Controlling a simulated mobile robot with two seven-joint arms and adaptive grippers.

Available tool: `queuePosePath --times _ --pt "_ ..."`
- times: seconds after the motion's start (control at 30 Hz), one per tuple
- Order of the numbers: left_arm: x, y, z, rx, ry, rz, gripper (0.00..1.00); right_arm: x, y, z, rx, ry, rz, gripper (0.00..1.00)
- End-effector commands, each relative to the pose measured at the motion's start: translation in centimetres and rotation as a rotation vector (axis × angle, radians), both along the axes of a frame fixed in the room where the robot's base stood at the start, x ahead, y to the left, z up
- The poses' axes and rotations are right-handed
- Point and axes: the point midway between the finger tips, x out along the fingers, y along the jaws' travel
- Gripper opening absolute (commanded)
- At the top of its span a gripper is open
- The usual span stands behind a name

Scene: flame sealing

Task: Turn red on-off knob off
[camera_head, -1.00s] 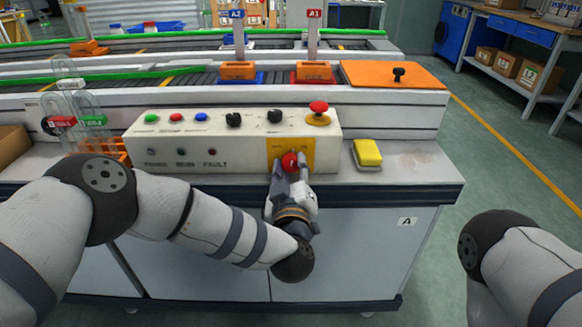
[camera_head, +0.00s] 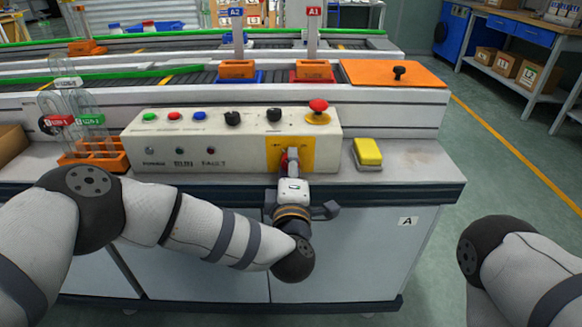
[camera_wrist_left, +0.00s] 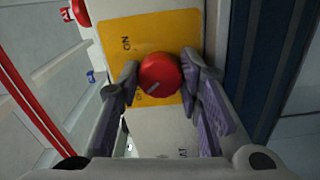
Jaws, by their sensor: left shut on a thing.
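The red on-off knob (camera_wrist_left: 162,72) sits on a yellow plate (camera_head: 305,146) on the front of the white control box (camera_head: 225,158). In the left wrist view the knob is between the two fingers, which touch its sides. A grey mark on the knob points down and left in that view. An "ON" label shows on the plate above and left of the knob. My left gripper (camera_head: 291,158) is shut on the knob and hides most of it in the head view. My right gripper is out of view; only part of that arm shows at the right.
A red mushroom button (camera_head: 318,106) stands on the box top, with black knobs (camera_head: 232,118) and small coloured buttons beside it. A yellow block (camera_head: 367,152) lies right of the box. An orange rack (camera_head: 95,155) stands at its left. The counter's right end is clear.

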Motion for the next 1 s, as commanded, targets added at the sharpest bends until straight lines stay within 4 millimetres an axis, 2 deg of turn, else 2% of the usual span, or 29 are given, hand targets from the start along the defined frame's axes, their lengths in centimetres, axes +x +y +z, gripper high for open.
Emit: queuePosePath --times 0.3,0.87,0.9,0.97,1.0 --pt "-0.10 -0.12 -0.16 -0.113 0.004 -0.004 0.05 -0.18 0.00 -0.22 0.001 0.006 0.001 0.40" --pt "-0.10 -0.15 -0.10 -0.138 0.003 -0.004 0.05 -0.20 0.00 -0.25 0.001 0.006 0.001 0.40" --pt "-0.09 -0.15 -0.10 -0.137 0.003 -0.004 0.39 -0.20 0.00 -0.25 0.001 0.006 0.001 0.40" --pt "-0.09 -0.13 -0.09 -0.137 0.003 -0.004 0.53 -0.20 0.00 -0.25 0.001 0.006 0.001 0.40" --pt "-0.08 -0.12 -0.08 -0.137 0.003 -0.003 0.53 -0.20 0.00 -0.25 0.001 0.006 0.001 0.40"
